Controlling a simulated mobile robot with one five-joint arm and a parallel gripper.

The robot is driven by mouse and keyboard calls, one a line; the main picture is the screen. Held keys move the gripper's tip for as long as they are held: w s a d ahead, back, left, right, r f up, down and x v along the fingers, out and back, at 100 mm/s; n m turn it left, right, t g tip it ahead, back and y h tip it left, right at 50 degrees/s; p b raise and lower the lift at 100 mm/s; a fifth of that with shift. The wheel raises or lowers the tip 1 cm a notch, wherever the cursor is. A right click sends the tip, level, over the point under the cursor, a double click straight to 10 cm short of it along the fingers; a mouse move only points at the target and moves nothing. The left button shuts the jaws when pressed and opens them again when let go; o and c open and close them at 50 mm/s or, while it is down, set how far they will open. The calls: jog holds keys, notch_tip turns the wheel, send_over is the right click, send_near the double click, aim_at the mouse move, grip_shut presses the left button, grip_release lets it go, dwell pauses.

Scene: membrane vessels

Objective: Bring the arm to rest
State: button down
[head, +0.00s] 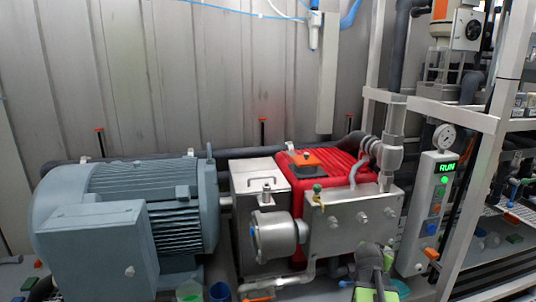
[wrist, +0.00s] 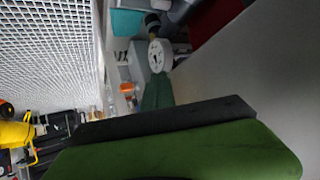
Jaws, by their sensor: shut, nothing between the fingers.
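My gripper (head: 374,262) shows at the bottom of the head view, dark with green parts, in front of the pump's grey metal block. In the wrist view a large green and black part of my gripper (wrist: 170,137) fills the lower middle. The jaws are shut and hold nothing. My gripper appears apart from the pump, though the exact gap cannot be told.
A grey-blue motor (head: 125,225) and a red pump (head: 325,165) stand behind. A control box (head: 428,212) with a lit RUN display is to the right, beside a metal frame (head: 480,185). The wrist view shows a white grating (wrist: 50,50) and a round gauge (wrist: 160,55).

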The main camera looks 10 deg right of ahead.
jog(key=a+f+n+g+y, duration=0.1)
jog(key=a+f+n+y, duration=0.2)
jog(key=a, duration=0.8)
jog(key=a+f+n+g+y, duration=0.2)
jog(key=a+f+n, duration=0.15)
jog(key=a, duration=0.75)
jog(key=s+a+f+n+g+y+p, duration=0.1)
jog(key=s+a+n+g+y, duration=0.2)
jog(key=a, duration=0.6)
jog(key=s+a+f+n+g+p, duration=0.1)
jog(key=s+a+n, duration=0.2)
jog(key=s+a, duration=0.5)
notch_tip(320, 180, up, 29)
jog(key=w+a+p, duration=0.1)
jog(key=w+p, duration=0.1)
jog(key=p, duration=2.6)
jog(key=shift+w+r+m, duration=0.15)
jog(key=shift+w+m, duration=0.15)
jog(key=shift+m, duration=0.05)
